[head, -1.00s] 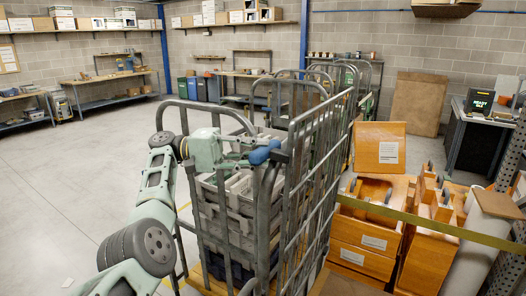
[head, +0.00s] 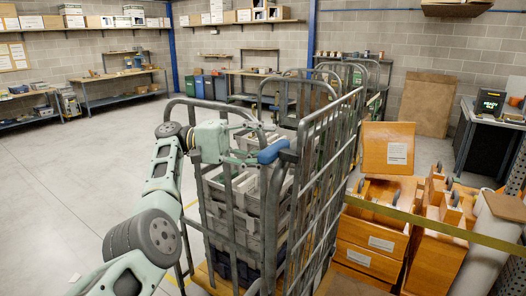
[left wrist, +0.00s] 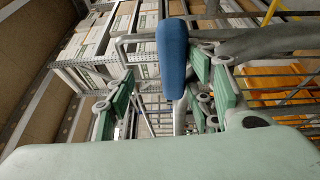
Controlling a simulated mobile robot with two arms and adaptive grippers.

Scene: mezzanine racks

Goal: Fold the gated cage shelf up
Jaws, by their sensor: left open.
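The grey barred roll cage (head: 325,165) stands in front of me in the head view. A blue grip (head: 272,151) sits on its near upper side; it also shows in the left wrist view (left wrist: 172,58), joined to a grey bar. My left gripper (head: 250,156) is at this grip. In the left wrist view its two green fingers (left wrist: 163,95) are apart, one on each side of the grip. I cannot tell whether they touch it. I cannot make out the shelf itself behind the bars and crates. My right gripper is in neither view.
Stacked grey crates (head: 231,195) stand inside the cage. Wooden drawer units (head: 372,238) behind a yellowish strap (head: 420,220) crowd the right side. Workbenches (head: 118,84) line the far walls. The floor (head: 70,190) to the left is clear.

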